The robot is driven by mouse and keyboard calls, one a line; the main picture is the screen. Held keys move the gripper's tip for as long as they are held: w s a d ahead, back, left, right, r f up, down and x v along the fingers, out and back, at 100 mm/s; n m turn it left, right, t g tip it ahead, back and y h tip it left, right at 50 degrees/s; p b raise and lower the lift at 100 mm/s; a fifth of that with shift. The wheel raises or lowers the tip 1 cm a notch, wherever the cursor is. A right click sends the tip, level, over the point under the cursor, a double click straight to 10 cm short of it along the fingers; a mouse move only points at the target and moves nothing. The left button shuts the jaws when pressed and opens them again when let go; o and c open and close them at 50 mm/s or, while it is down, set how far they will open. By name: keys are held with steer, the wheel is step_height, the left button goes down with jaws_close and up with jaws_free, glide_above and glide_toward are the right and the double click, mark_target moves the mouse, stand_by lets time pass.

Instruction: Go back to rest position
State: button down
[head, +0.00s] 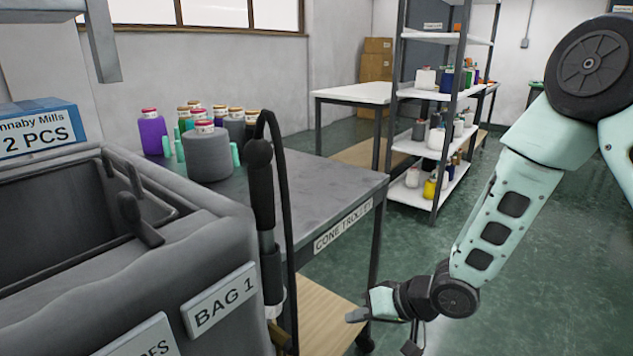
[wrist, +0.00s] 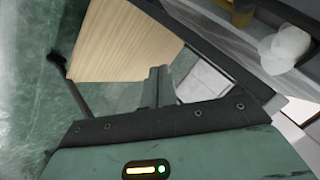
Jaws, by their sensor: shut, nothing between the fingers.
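My arm comes down from the upper right in the head view, with my gripper (head: 358,316) low beside the front right leg of the cone trolley (head: 330,190). In the wrist view my gripper (wrist: 160,75) shows its fingers together, shut and empty. The trolley's pale wooden lower shelf (wrist: 120,45) lies beyond the fingers there. I cannot tell whether the gripper touches the trolley.
Several yarn cones, including a grey one (head: 208,153) and a purple one (head: 153,133), stand on the trolley. A shelf rack (head: 440,148) stands behind. Green floor (head: 510,240) is open at right.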

steer(key=s+d+r+n+g+h, duration=0.1)
steer(key=s+d+r+n+h, duration=0.15)
steer(key=s+r, duration=0.4)
steer(key=s+d+r+n+g+h, duration=0.1)
steer(key=s+r+g+h, duration=0.2)
steer(key=s, duration=0.7)
steer(key=s+d+r+n+h, duration=0.1)
steer(key=s+d+r+h, duration=0.15)
steer(key=s+r, duration=0.45)
step_height(320, 180, up, 20)
steer(key=s+p, duration=0.1)
steer(key=p, duration=1.9)
steer(key=shift+f, duration=0.25)
